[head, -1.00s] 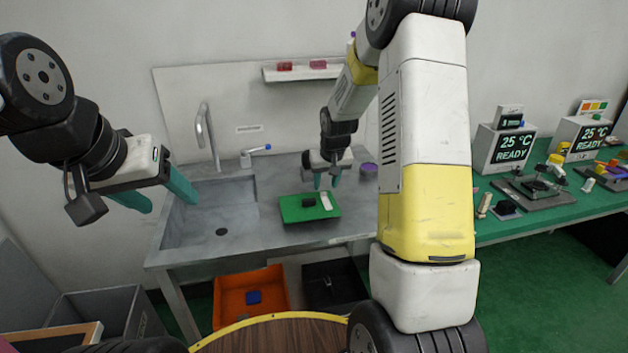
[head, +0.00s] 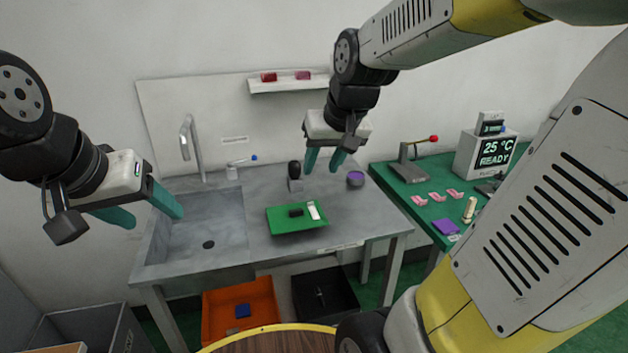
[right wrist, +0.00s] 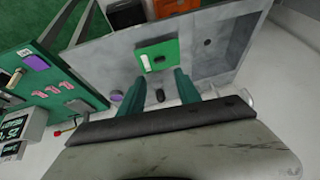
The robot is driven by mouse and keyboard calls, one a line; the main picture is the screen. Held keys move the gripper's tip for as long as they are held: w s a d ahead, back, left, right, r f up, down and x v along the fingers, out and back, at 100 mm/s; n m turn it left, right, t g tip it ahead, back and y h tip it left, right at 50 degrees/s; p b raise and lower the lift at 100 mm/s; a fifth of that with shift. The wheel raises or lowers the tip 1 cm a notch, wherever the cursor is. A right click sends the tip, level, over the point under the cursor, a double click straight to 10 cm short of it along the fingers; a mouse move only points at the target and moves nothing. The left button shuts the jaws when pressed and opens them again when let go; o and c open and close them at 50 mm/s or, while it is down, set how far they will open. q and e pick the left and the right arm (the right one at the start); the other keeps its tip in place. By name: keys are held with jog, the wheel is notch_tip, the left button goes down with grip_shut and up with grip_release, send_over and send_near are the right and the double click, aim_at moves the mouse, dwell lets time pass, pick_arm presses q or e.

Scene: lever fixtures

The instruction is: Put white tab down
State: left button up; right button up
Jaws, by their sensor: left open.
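The right wrist view also shows these fingers (right wrist: 160,90) spread. My left gripper (head: 154,216) is open and empty, in front of the sink at the left.
A black-topped upright fixture (head: 294,176) and a purple-topped round piece (head: 355,179) stand on the grey counter (head: 345,222) behind the tray. A faucet (head: 190,145) rises by the sink. A green bench (head: 410,193) at the right holds a red-tipped lever and pink pieces.

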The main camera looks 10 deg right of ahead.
jog(key=s+a+r, duration=0.1)
jog(key=s+a, duration=0.1)
jog(key=s, duration=0.9)
jog(key=shift+s+t+y, duration=0.3)
jog(key=shift+y, duration=0.1)
jog(key=shift+r, duration=0.15)
